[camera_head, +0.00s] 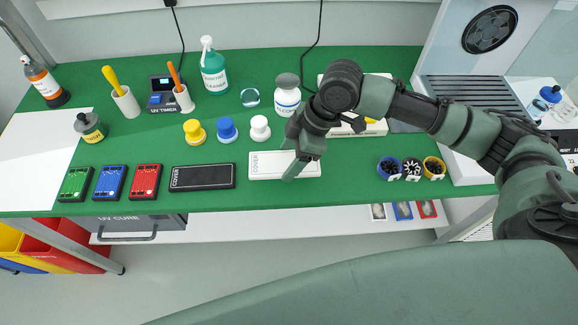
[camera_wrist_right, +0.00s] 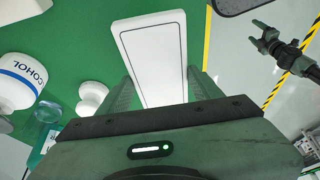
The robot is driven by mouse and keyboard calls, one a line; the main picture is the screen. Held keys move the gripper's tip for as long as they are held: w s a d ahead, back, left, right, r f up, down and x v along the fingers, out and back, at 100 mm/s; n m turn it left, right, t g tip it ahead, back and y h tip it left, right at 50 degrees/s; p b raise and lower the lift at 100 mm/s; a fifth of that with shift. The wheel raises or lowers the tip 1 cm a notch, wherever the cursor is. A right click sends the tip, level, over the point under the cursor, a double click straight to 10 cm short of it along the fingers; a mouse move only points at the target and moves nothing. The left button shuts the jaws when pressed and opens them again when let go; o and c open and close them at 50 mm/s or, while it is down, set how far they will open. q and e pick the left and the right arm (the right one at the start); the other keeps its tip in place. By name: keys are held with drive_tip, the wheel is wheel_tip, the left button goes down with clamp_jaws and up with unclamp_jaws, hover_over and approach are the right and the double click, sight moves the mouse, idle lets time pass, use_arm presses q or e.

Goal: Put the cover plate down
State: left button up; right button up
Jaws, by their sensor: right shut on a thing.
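The white cover plate (camera_head: 262,168), marked COVER, is level near the front edge of the green bench. My right gripper (camera_head: 296,168) is shut on it, one finger on each long side, near its right part. In the right wrist view the plate (camera_wrist_right: 150,50) extends away from between the fingers (camera_wrist_right: 165,95). I cannot tell whether it touches the bench. A black plate (camera_head: 203,177) with a label lies left of it, apart. My left gripper (camera_wrist_right: 264,36) shows small in the right wrist view, fingers apart and empty; it is outside the head view.
White, blue and yellow knobs (camera_head: 227,130) and a white bottle (camera_head: 287,98) stand behind the plate. Small round cups (camera_head: 411,168) stand to the right. Red, blue and green boxes (camera_head: 145,182) lie to the left. Bare bench lies between plate and cups.

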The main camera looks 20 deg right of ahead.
drive_tip(key=shift+f, duration=0.55)
wheel_tip(320, 180, down, 4)
drive_tip(key=shift+r, duration=0.25)
use_arm(q)
drive_tip(key=shift+w+d+r, duration=0.15)
drive_tip(key=shift+d+r, duration=0.1)
use_arm(e)
drive_tip(key=shift+f, duration=0.2)
drive_tip(key=o, duration=1.5)
use_arm(q)
drive_tip(key=shift+a+f+b, duration=0.2)
drive_tip(key=shift+f+b, duration=0.35)
drive_tip(key=shift+f, duration=0.15)
use_arm(e)
drive_tip(key=v, duration=1.2)
drive_tip(key=shift+s+d+r, duration=0.1)
